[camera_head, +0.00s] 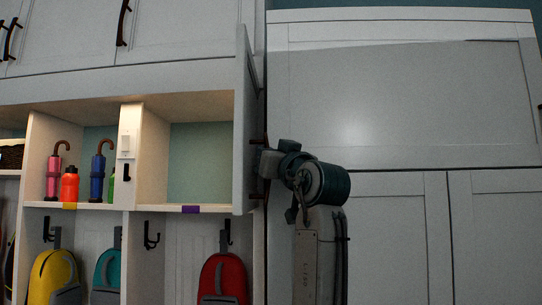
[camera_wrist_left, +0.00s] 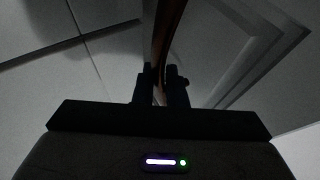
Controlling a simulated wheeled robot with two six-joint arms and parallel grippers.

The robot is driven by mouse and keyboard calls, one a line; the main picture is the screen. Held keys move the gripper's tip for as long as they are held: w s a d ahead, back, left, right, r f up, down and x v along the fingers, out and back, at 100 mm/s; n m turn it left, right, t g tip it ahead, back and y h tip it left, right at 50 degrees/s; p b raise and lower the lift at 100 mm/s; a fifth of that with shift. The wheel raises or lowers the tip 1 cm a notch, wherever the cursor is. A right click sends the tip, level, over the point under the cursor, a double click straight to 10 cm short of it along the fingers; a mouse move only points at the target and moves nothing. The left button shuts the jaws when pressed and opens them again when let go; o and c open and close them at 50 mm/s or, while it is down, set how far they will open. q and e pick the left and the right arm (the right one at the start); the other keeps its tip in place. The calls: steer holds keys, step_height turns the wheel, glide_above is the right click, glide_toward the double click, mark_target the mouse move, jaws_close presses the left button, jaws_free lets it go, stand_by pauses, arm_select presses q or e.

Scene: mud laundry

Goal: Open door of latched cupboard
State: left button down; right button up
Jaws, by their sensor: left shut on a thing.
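The cupboard door (camera_head: 243,130) stands swung open, seen almost edge-on at the right side of its compartment (camera_head: 200,160). The compartment shows a teal back wall and looks empty. My left gripper (camera_head: 264,163) is at the outer face of the door, shut on its dark handle (camera_head: 266,192). In the left wrist view, the door handle (camera_wrist_left: 165,40) runs as a dark reddish bar between the two fingers of my left gripper (camera_wrist_left: 159,90). The fingertips are partly hidden in the head view. My right gripper is not in view.
A large white cabinet (camera_head: 400,110) fills the right side, close behind my left arm. To the left, umbrellas (camera_head: 97,172) and bottles (camera_head: 69,184) stand in a neighbouring compartment. Backpacks (camera_head: 222,277) hang below. More closed cupboards (camera_head: 180,30) are above.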

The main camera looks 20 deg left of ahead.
arm_select(q)
steer(key=shift+d+r+g+y, duration=0.15)
steer(key=shift+r+g+y, duration=0.15)
steer(key=c, duration=1.6)
jaws_free()
steer(key=shift+o, duration=0.5)
steer(key=shift+w+a+f, duration=0.2)
steer(key=shift+w+f, duration=0.05)
steer(key=shift+s+d, duration=0.15)
